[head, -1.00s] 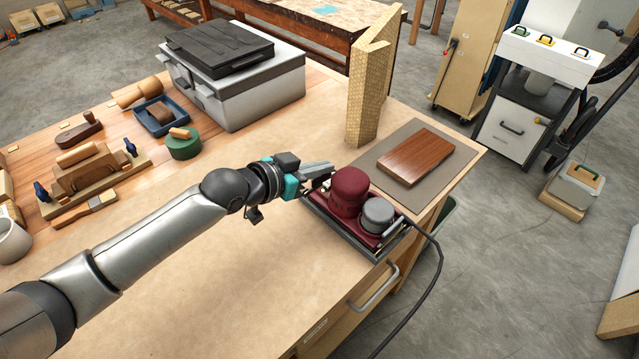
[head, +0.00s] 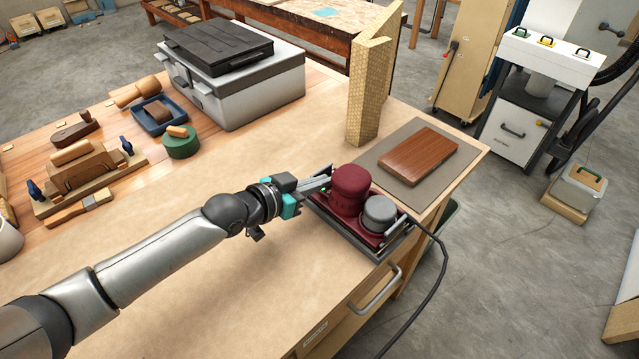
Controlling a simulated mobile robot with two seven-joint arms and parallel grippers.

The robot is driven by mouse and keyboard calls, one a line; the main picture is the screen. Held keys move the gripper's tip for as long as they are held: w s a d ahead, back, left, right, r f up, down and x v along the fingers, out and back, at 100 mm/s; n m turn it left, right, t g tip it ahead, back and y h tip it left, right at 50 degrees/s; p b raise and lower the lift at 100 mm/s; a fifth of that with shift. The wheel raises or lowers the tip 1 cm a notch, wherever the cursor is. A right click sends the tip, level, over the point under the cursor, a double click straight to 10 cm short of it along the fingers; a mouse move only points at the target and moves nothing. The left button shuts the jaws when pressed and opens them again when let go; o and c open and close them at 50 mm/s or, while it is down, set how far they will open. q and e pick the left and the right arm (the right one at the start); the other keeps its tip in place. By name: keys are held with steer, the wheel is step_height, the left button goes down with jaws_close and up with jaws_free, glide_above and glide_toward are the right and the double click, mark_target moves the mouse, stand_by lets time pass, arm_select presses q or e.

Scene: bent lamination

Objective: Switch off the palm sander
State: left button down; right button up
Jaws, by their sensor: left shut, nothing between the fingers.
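The palm sander (head: 352,189) has a dark red body with a round top and a grey round cap (head: 380,212). It sits in a dark tray (head: 345,234) near the front right edge of the workbench, with a black cord running off the edge. My left gripper (head: 328,178) is shut and empty, its fingertips at the left side of the red body. A small green light (head: 323,188) shows by the fingertips. The fingers hide part of that side, so I cannot tell whether they touch a switch. My right gripper is not in view.
A reddish wood board (head: 418,156) lies on a grey mat (head: 457,180) behind the sander. A tall tan angled piece (head: 368,90) stands behind it. A grey case (head: 240,95) and several wooden tools occupy the back left. The bench's front middle is clear.

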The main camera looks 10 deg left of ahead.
arm_select(q)
steer(key=shift+s+f+b, duration=0.1)
steer(key=shift+f+b, duration=0.3)
steer(key=shift+f, duration=0.1)
steer(key=shift+r, duration=0.25)
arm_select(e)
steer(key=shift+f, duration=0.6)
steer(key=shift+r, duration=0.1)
arm_select(q)
steer(key=shift+r+p, duration=0.8)
steer(key=shift+p, duration=0.25)
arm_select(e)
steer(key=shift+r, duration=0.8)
arm_select(q)
steer(key=shift+r+p, duration=0.45)
steer(key=shift+r, duration=0.05)
steer(key=r+p, duration=0.3)
steer(key=shift+s+a+r+p, duration=0.25)
steer(key=shift+p, duration=0.1)
steer(key=s+a, duration=0.5)
steer(key=s, duration=0.3)
steer(key=shift+s+a, duration=0.2)
steer(key=shift+a, duration=0.05)
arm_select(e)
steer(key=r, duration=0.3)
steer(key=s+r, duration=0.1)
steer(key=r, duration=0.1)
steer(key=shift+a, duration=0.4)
